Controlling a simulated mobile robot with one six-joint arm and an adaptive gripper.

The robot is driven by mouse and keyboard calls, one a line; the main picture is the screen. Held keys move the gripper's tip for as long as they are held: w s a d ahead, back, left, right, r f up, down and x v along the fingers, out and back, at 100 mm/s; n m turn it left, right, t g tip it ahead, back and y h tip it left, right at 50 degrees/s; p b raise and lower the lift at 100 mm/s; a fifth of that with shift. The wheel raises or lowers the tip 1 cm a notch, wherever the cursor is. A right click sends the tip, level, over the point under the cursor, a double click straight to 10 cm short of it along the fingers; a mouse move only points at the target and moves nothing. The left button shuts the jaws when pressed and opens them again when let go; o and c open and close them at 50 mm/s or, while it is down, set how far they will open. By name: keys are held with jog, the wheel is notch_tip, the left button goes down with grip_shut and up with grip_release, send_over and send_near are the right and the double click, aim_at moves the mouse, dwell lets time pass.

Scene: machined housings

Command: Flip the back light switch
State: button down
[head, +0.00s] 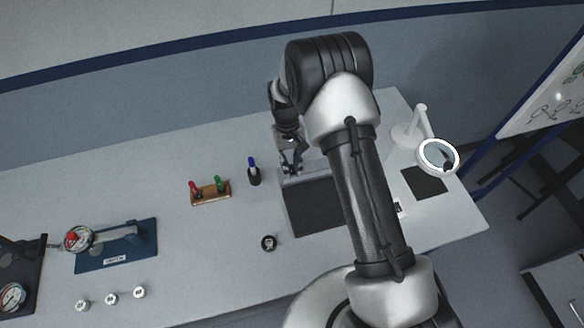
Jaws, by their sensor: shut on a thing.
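A flat dark panel (312,207) with a grey frame lies on the bench, left of my arm. It looks unlit, and my arm covers its right side. My gripper (291,169) points down at the panel's back left corner. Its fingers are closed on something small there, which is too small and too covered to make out. No switch can be told apart clearly; the back edge of the panel is partly hidden by my gripper and arm.
Further left is a wooden holder (211,196) with red and green pieces. A small round part (268,243) lies in front. A ring lamp (438,156) stands right.

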jog(key=shift+w+f+g+b, duration=0.15)
jog(key=shift+w+g+b, duration=0.1)
jog(key=shift+g+b, duration=0.25)
jog(key=shift+g, duration=0.5)
jog(key=shift+r, duration=0.2)
jog(key=c, duration=1.5)
grip_release()
jog(key=v, duration=1.2)
jog(key=shift+a, duration=0.25)
